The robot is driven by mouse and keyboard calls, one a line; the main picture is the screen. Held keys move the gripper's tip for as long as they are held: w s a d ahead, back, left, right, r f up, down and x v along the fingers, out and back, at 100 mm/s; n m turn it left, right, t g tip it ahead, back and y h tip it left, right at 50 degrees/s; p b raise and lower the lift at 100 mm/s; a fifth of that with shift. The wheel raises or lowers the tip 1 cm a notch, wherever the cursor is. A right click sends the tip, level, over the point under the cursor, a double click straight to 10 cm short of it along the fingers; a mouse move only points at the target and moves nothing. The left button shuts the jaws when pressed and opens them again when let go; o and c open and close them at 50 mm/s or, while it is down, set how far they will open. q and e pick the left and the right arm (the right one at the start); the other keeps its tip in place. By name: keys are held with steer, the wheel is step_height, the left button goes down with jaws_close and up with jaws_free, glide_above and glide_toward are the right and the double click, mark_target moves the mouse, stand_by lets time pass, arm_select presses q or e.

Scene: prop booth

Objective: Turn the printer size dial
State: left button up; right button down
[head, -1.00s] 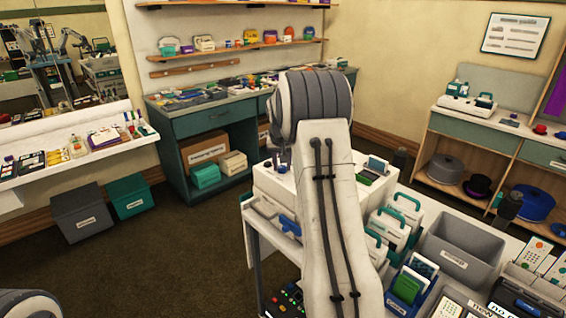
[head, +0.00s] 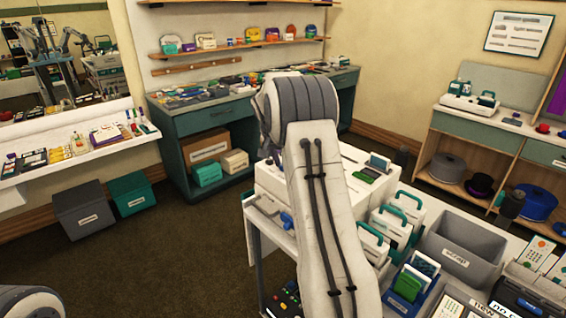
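The white machine on the cart, which looks like the printer (head: 268,182), stands at centre, partly behind my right arm. A small raised screen (head: 380,163) shows on its right end. Small dark parts sit on its left top edge beside my arm; I cannot tell whether one is the size dial. My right arm rises across the middle of the head view, and its gripper is hidden behind the arm. Only a rounded piece of my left arm shows at the lower left corner; its gripper is out of frame.
Teal-handled white cases (head: 386,222) and a grey bin (head: 462,247) stand right of the printer on the cart. A teal workbench (head: 190,128) is behind. Grey (head: 84,210) and green (head: 131,194) boxes stand on the floor left. The floor at front left is clear.

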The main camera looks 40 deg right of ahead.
steer(key=c, duration=0.5)
jaws_free()
steer(key=shift+c, duration=0.2)
steer(key=shift+r, duration=0.15)
steer(key=b+v, duration=0.1)
steer(key=v, duration=0.9)
steer(key=shift+a+r, duration=0.1)
